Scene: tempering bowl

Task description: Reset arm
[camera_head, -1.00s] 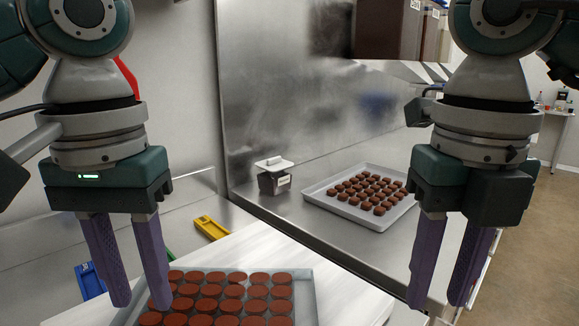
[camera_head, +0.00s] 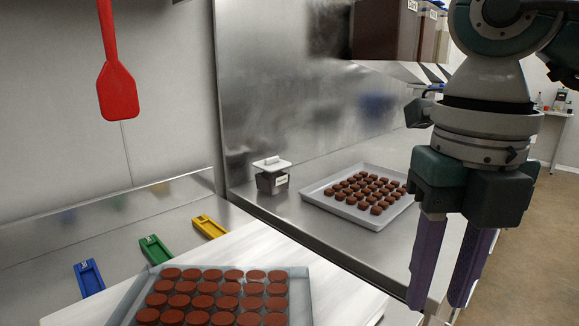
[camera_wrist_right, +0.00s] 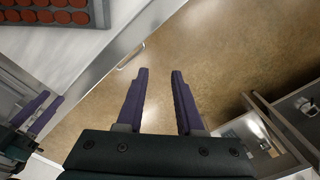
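My right gripper (camera_head: 438,304) hangs on the right in the head view, fingers pointing down. In the right wrist view its two purple fingers (camera_wrist_right: 161,72) stand apart with nothing between them, over the brown floor. My left gripper (camera_wrist_right: 48,97) is out of the head view. It shows at the left edge of the right wrist view as two purple fingers with a gap between them and nothing seen in it. Its arm is mostly hidden there.
A tray of round red-brown pieces (camera_head: 137,294) sits on the white worktop (camera_head: 345,290). A tray of small chocolates (camera_head: 398,206) and a lidded container (camera_head: 272,182) stand behind. Blue (camera_head: 89,279), green (camera_head: 156,250) and yellow (camera_head: 209,227) holders lie left. A red spatula (camera_head: 117,92) hangs on the wall.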

